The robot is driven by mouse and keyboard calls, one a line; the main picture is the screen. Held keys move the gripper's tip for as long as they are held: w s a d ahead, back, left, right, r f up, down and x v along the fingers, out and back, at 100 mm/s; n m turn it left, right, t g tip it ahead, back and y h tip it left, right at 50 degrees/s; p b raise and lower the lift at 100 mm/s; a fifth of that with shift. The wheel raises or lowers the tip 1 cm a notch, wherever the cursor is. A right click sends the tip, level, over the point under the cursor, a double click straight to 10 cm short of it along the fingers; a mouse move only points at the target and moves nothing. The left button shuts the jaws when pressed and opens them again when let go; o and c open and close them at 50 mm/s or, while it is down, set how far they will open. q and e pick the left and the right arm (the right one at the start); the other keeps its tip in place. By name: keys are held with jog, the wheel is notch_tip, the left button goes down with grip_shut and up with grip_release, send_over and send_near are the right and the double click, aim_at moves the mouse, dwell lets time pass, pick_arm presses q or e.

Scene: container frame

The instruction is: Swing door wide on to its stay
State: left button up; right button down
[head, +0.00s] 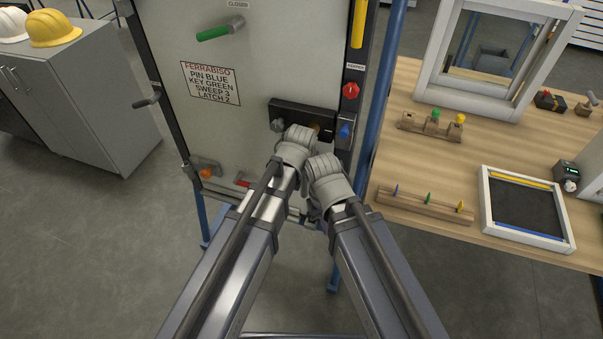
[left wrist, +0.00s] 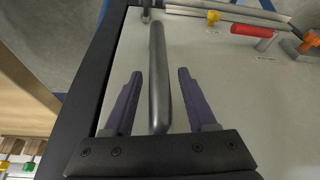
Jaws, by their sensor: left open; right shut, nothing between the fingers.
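The door (head: 215,60) is a pale grey panel with dark edges, standing upright in front of me. I cannot tell how far it is swung. It carries a printed sign (head: 210,83) and a green handle (head: 219,32). My left gripper (left wrist: 160,73) is open, its purple fingers on either side of a dark grey bar (left wrist: 159,60) on a pale panel; contact is unclear. In the head view its fingers are hidden behind its wrist. My right gripper (head: 328,178) is shut and empty, close beside the left one. I cannot clearly pick out the stay.
A black latch block (head: 290,108) lies just beyond my grippers. A red knob (head: 350,90) and a blue knob (head: 345,131) are on the right post. A workbench (head: 400,150) with a framed window and small fixtures stands right. A grey cabinet (head: 95,90) stands left. Floor between is clear.

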pick_arm(q)
jog(key=shift+w+f, duration=0.15)
jog(key=shift+f, duration=0.2)
grip_shut()
dwell(1.2)
